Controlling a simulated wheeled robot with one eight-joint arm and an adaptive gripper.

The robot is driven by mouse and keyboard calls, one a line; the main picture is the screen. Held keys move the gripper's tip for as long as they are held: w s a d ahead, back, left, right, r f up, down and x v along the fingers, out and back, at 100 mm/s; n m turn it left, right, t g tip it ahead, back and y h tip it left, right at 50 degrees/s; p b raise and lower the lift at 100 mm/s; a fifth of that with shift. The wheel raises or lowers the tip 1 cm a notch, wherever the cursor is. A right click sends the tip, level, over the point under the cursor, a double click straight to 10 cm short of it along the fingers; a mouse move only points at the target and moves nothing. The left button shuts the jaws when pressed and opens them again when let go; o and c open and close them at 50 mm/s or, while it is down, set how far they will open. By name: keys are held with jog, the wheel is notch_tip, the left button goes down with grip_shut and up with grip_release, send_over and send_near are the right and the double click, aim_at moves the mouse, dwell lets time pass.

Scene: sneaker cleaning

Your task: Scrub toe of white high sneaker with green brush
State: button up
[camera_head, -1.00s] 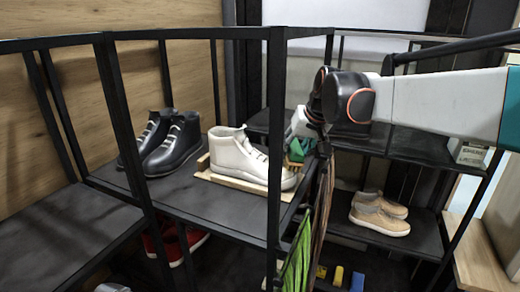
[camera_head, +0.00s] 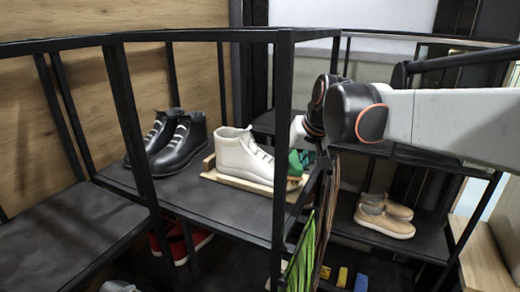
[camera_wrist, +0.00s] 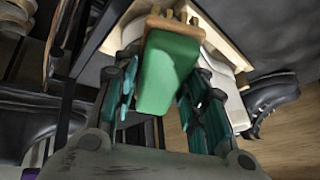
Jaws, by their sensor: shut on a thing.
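The white high sneaker (camera_head: 243,156) stands on a wooden tray (camera_head: 237,181) on the upper shelf, its toe pointing right. The shelf post hides part of its front. My gripper (camera_wrist: 158,98) is shut on the green brush (camera_wrist: 168,72), with teal fingers on both sides of its handle. The brush's wooden head and bristles point toward the sneaker, which shows partly behind it in the wrist view (camera_wrist: 218,78). In the head view the green brush (camera_head: 296,163) is at the sneaker's toe end. I cannot tell whether the bristles touch the toe.
Black high shoes (camera_head: 178,142) stand left of the sneaker on the same shelf (camera_head: 205,205). A black frame post (camera_head: 281,130) rises close in front of the toe. Tan shoes (camera_head: 385,215) sit on a lower shelf at right. Red shoes (camera_head: 180,243) are below.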

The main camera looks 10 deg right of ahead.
jog(key=shift+s+a, duration=0.4)
jog(key=shift+s, duration=0.1)
jog(key=shift+s+d+r+p, duration=0.2)
jog(key=shift+r+p, duration=0.5)
jog(key=shift+r, duration=0.3)
jog(key=shift+s+d+r+p, duration=0.1)
jog(key=shift+d+r+p, duration=0.15)
jog(key=shift+r+p, duration=0.6)
jog(key=shift+s+d+r+p, duration=0.15)
jog(key=shift+r+p, duration=0.4)
jog(key=shift+r, duration=0.55)
jog(key=shift+s+d+r+p, duration=0.1)
jog(key=shift+d+r+p, duration=0.1)
jog(key=shift+r+p, duration=0.45)
jog(key=shift+s+d+r+p, duration=0.15)
jog(key=shift+r+p, duration=0.2)
jog(key=shift+r, duration=0.5)
jog(key=shift+w, duration=0.15)
